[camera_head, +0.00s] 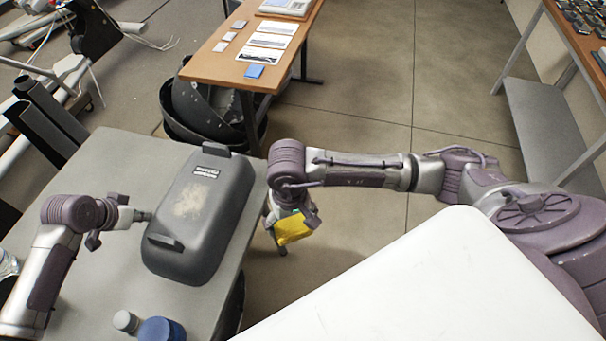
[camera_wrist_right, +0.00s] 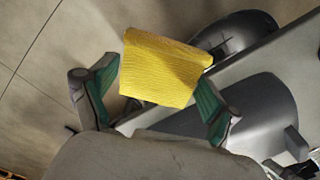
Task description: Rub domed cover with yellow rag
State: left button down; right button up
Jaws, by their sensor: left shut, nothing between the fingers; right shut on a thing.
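The domed cover (camera_head: 222,222) is a dark grey elongated shell lying on the grey table at left, with a pale dusty patch on top and a label at its far end. It also shows in the right wrist view (camera_wrist_right: 262,105). My left gripper (camera_head: 138,215) is shut and empty at the cover's left side; I cannot tell whether it touches. My right gripper (camera_head: 289,222) is shut on the yellow rag (camera_head: 292,230), beyond the table's right edge and apart from the cover. In the right wrist view the rag (camera_wrist_right: 160,68) hangs between the green-padded fingers.
The grey table (camera_head: 130,160) carries a blue-lidded jar (camera_head: 160,329) and a small pale-capped bottle (camera_head: 125,321) near the front. A wooden table (camera_head: 230,68) with cards stands behind. A white surface (camera_head: 440,290) fills the front right. Open floor lies between the tables and the right shelf.

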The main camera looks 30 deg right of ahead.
aim_at(181, 218)
jog(key=w+a+r+m, duration=0.4)
jog(key=w+a, duration=0.4)
jog(key=w, duration=0.3)
jog(key=w+a+r+m, duration=0.35)
jog(key=w+a, duration=0.35)
jog(key=w, duration=0.5)
jog(key=shift+f, duration=2.45)
jog(key=shift+f, duration=1)
jog(key=shift+s+a, duration=0.1)
jog(key=shift+s, duration=0.05)
jog(key=shift+s+a+r, duration=0.1)
jog(key=shift+s+a, duration=1.05)
jog(key=shift+s+a+f, duration=0.2)
jog(key=shift+s+a, duration=2.25)
jog(key=shift+s, duration=0.1)
jog(key=shift+w, duration=0.1)
